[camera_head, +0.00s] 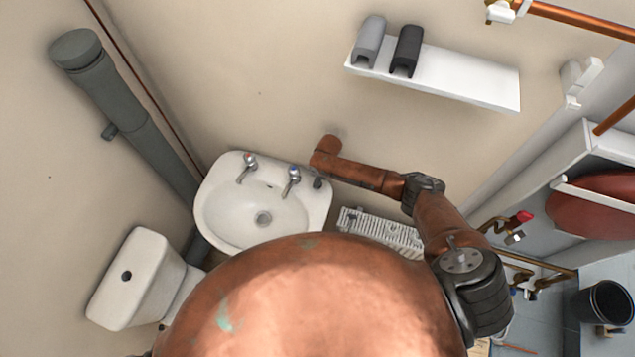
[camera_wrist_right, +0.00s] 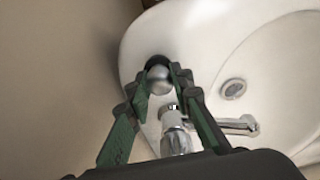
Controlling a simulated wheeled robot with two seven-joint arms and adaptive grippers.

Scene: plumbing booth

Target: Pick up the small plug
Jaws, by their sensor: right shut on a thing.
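The small plug (camera_wrist_right: 158,75) is a rounded grey piece with a dark part around its top, seen in the right wrist view over the corner of the white basin (camera_wrist_right: 195,45). My right gripper (camera_wrist_right: 163,70) has its green-sided fingers closed in on the plug from both sides. I cannot tell whether the plug touches the basin rim. In the head view my right arm reaches to the right rim of the basin (camera_head: 225,215), where a small dark part of my right gripper (camera_head: 317,183) shows; the plug cannot be made out there. My left gripper is not in view.
Two chrome taps stand on the basin's back edge; the blue-marked one (camera_head: 292,178) is close to my right gripper and shows below the fingers in the wrist view (camera_wrist_right: 175,135). A white radiator (camera_head: 380,230) is right of the basin. A toilet cistern (camera_head: 137,278) stands left.

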